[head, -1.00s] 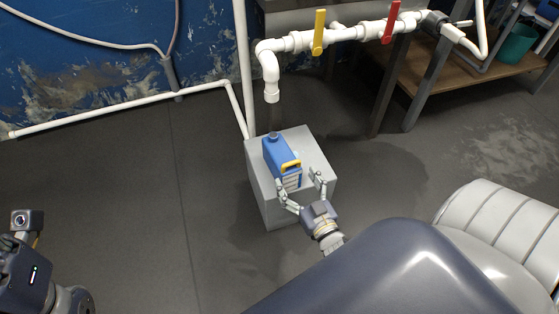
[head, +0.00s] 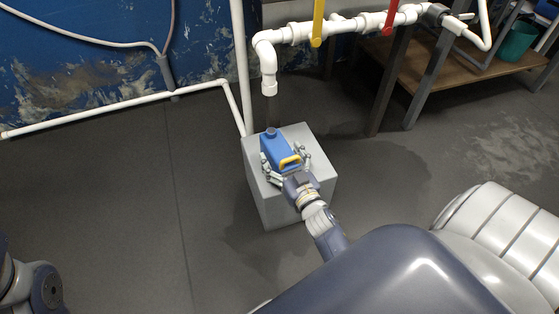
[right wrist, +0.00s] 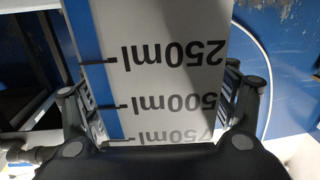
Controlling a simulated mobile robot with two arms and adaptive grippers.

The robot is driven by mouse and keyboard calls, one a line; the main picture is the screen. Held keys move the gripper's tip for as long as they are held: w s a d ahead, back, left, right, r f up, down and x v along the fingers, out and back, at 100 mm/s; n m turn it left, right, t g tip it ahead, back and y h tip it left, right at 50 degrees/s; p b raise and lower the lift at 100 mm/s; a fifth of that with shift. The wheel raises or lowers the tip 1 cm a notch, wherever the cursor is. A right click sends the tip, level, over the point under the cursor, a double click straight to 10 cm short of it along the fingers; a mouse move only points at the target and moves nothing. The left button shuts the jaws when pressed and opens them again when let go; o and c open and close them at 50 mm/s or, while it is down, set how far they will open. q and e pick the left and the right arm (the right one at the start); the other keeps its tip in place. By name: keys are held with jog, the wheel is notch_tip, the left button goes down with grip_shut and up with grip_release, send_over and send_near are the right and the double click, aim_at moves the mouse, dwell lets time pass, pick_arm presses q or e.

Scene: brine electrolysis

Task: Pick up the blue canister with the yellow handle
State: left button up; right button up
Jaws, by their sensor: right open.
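The blue canister (head: 273,147) with the yellow handle (head: 290,161) stands upright on a grey block. My right gripper (head: 285,165) is open at its near end, with one finger on each side. In the right wrist view, the canister's pale face with a blue strip (right wrist: 170,70) and upside-down volume marks fills the space between the open fingers (right wrist: 163,100). Small gaps seem to remain at the sides, but I cannot tell whether either finger touches. My left gripper is out of view; only part of that arm shows at the lower left.
The grey block (head: 272,205) stands on the dark floor. A white pipe end (head: 269,88) hangs just behind the canister, below a pipe run with a yellow valve handle (head: 318,22) and a red one (head: 391,18). The floor left of the block is clear.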

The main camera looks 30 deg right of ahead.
jog(key=c, duration=1.6)
jog(key=shift+w+r, duration=0.1)
jog(key=shift+r, duration=0.1)
grip_shut()
jog(key=shift+r, duration=0.2)
